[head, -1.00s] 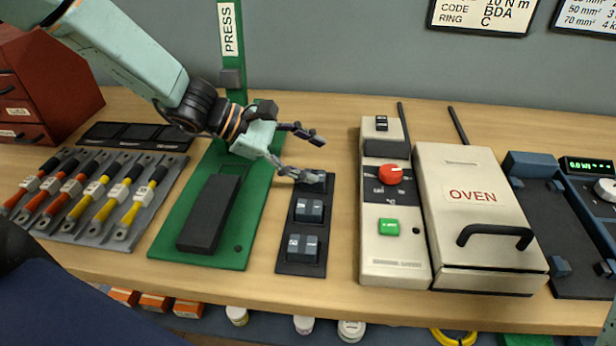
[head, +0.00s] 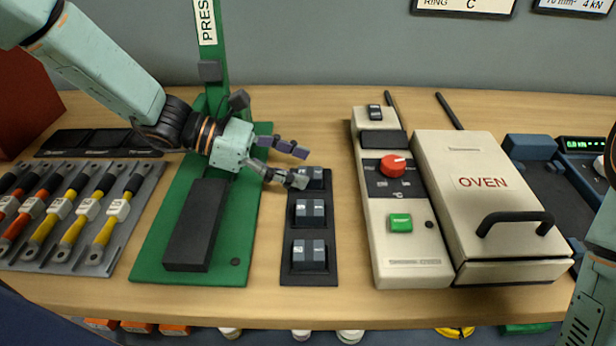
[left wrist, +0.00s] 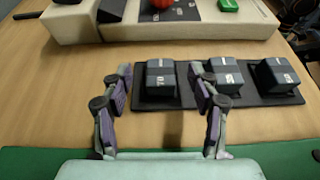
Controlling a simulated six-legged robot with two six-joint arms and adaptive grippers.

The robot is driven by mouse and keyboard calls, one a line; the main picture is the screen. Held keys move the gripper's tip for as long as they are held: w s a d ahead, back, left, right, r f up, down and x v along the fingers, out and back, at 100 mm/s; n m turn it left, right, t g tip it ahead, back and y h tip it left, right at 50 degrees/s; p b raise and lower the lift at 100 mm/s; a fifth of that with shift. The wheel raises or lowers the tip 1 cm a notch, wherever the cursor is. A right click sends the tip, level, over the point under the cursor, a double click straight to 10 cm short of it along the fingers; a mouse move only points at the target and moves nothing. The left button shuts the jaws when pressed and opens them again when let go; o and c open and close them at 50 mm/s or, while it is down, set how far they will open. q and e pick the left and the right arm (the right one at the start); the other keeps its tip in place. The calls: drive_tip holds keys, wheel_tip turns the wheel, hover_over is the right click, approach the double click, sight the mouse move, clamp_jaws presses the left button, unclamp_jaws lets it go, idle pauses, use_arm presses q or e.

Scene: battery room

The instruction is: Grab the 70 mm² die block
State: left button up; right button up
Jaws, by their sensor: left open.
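The 70 mm² die block is a dark grey block marked 70 (left wrist: 160,78) in the left wrist view. It sits at one end of a black die holder (left wrist: 255,99). In the head view it is the farthest block (head: 317,177) on the holder (head: 292,236), partly hidden by a fingertip. My left gripper (head: 297,166) is open, with its fingers pointing at that block. In the left wrist view the two fingers (left wrist: 161,86) stand to either side of the block's near face, the right one close to the neighbouring block. My right gripper is out of view.
Two similar blocks, the middle (head: 309,212) and the nearest (head: 309,255), share the holder. The green press (head: 245,215) stands left. A control box (head: 400,255) and the oven (head: 485,185) stand right. My right arm shows at the right edge.

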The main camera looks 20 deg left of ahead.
sight(317, 172)
use_arm(q)
drive_tip(key=b+x, duration=0.1)
drive_tip(key=x, duration=0.3)
drive_tip(key=shift+s+a+f+b, duration=0.1)
drive_tip(key=shift+f+b, duration=0.05)
drive_tip(key=shift+b, duration=0.15)
drive_tip(key=shift+d, duration=0.6)
drive_tip(key=shift+a, duration=0.15)
drive_tip(key=shift+c, duration=0.9)
drive_tip(key=c, duration=0.4)
clamp_jaws()
